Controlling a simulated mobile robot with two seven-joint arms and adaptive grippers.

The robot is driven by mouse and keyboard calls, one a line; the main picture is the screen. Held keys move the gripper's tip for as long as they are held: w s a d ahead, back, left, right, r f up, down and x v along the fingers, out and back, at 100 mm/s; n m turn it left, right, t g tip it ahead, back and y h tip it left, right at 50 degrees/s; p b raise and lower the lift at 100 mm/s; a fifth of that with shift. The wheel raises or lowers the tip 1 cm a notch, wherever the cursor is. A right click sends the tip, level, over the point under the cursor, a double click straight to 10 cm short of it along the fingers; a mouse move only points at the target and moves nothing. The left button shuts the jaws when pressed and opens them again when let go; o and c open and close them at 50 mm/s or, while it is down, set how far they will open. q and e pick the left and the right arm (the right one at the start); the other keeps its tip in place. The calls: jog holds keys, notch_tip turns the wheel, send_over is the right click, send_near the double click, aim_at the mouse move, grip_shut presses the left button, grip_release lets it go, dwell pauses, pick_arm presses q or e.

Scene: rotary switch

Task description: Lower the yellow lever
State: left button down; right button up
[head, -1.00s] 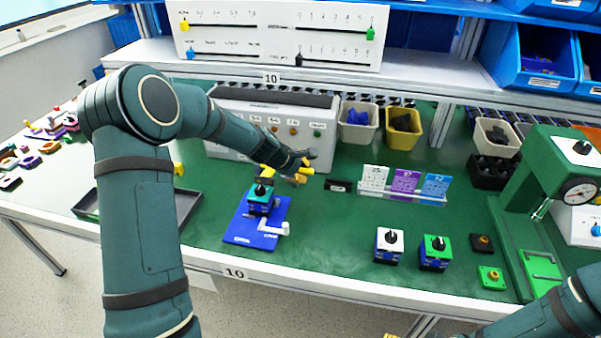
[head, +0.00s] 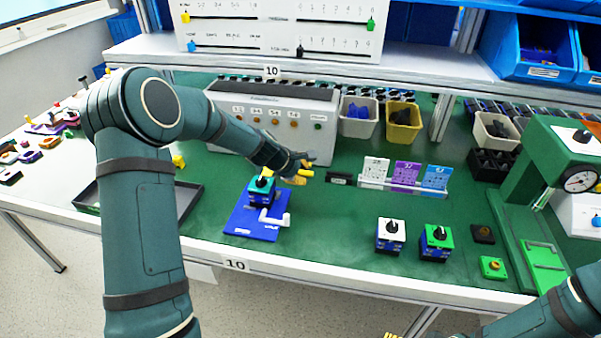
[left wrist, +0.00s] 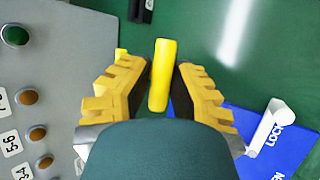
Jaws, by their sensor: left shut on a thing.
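The yellow lever (left wrist: 162,75) is a short rounded bar between the fingers of my left gripper (left wrist: 160,90) in the left wrist view. The gripper is shut on it, and the lever's far end sticks out past the fingers. In the head view the left gripper (head: 297,178) is at the right end of the grey button box (head: 260,145), with the lever's end (head: 307,173) showing. How the lever joins the box is hidden. Only the yellow tips of my right gripper (head: 392,335) show at the bottom edge of the head view.
A blue fixture (head: 245,220) with a teal switch and white handle stands just in front of the left gripper. A card rack (head: 402,188) is to the right. A slider panel (head: 280,30) is above.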

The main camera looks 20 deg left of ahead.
pick_arm(q)
jog(key=shift+d+f, duration=0.1)
jog(key=c, duration=0.8)
grip_release()
jog(key=shift+s+r, duration=0.15)
jog(key=shift+r, duration=0.15)
jog(key=v, duration=1.1)
jog(key=shift+s+r, duration=0.15)
jog(key=shift+s, duration=0.05)
